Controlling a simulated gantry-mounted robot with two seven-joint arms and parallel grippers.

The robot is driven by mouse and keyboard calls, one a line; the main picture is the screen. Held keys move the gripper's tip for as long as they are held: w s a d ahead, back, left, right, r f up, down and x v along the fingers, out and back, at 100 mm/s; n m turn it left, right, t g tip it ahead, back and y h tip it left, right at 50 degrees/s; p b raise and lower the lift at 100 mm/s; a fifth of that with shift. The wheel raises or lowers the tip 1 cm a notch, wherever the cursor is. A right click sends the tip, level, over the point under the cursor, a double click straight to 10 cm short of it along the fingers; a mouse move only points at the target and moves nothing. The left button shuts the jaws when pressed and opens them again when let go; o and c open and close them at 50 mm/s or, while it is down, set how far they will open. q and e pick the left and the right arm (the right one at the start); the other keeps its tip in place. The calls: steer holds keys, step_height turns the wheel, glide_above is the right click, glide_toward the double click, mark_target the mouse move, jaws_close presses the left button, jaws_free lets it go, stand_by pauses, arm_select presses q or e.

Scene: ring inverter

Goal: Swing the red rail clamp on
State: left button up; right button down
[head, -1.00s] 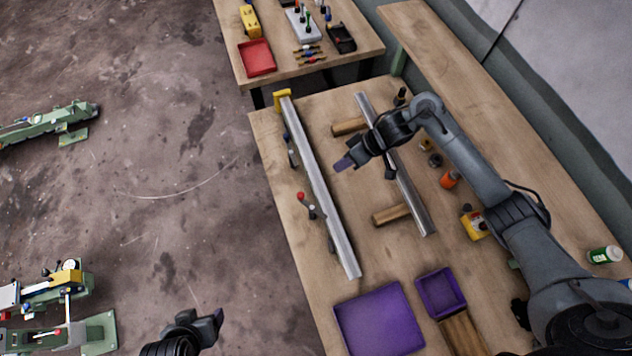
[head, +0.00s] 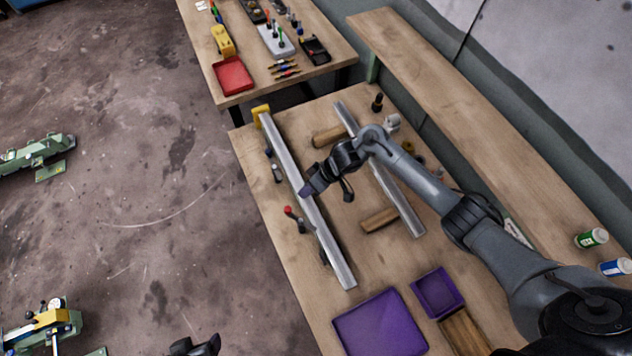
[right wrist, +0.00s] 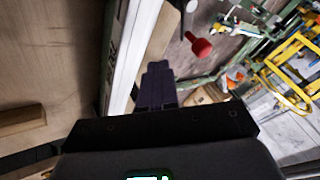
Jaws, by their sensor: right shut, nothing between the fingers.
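The red-knobbed rail clamp (head: 288,211) sits on the left edge of the long silver rail (head: 315,222), its dark lever pointing toward the lower right. In the right wrist view the red knob (right wrist: 201,46) shows right of the fingertips, with the rail (right wrist: 127,55) on the left. My right gripper (head: 306,190) is shut and empty, over the rail just beyond the clamp and apart from the knob; its fingers also show in the right wrist view (right wrist: 157,84). My left gripper (head: 208,347) is partly cut off at the bottom edge, well away from the rail; its jaws are unclear.
A second rail (head: 385,178) on wooden blocks lies to the right, under my right arm. Purple trays (head: 380,325) stand at the near end of the table. Other dark clamps sit along the long rail. A red tray (head: 233,76) is on the far table.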

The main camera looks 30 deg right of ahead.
steer(key=shift+s+a+p, duration=0.2)
steer(key=shift+a+p, duration=0.05)
steer(key=shift+a, duration=0.35)
steer(key=shift+s+a+p, duration=0.2)
steer(key=shift+a, duration=0.35)
steer(key=shift+s+a+f, duration=0.1)
steer(key=shift+s+a, duration=0.15)
steer(key=shift+a, duration=0.5)
